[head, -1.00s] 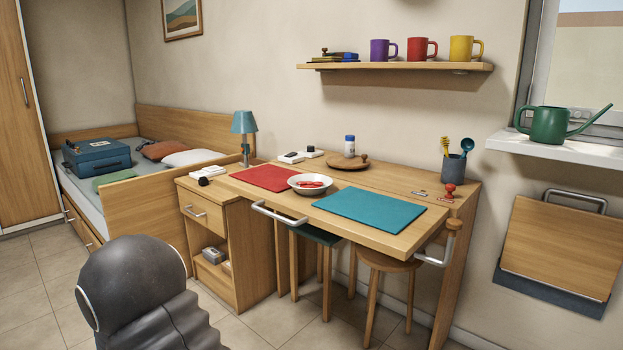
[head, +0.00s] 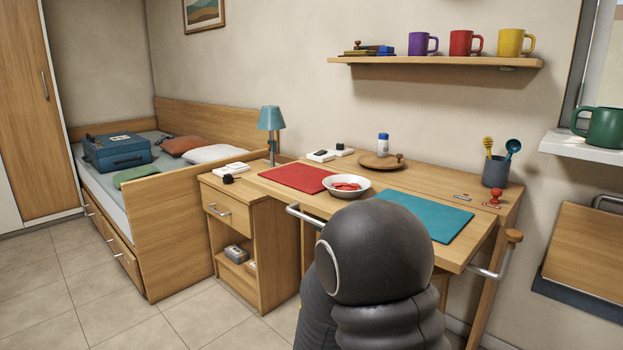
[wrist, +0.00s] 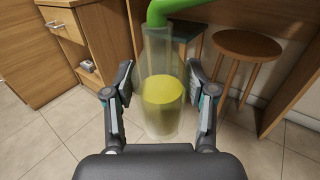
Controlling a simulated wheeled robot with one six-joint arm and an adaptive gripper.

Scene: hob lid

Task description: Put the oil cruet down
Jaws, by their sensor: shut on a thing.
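The oil cruet (wrist: 161,92) is a tall clear vessel with yellow oil in its lower part, upright between my fingers in the wrist view. A bright green curved part (wrist: 176,8) shows at its top, cut off by the picture edge. My gripper (wrist: 160,78) is shut on the cruet, one finger on each side. In the wrist view the cruet appears in front of the desk's underside and over the tiled floor. Neither the cruet nor my gripper shows in the head view, where my own dark arm link blocks part of the desk.
The desk (head: 291,205) carries a red mat (head: 297,177), a teal mat (head: 432,219), a bowl (head: 346,188) with red pieces, and a round wooden board (head: 380,163) with a bottle (head: 383,144). A round stool (wrist: 247,45) stands under it. The teal mat's visible part is bare.

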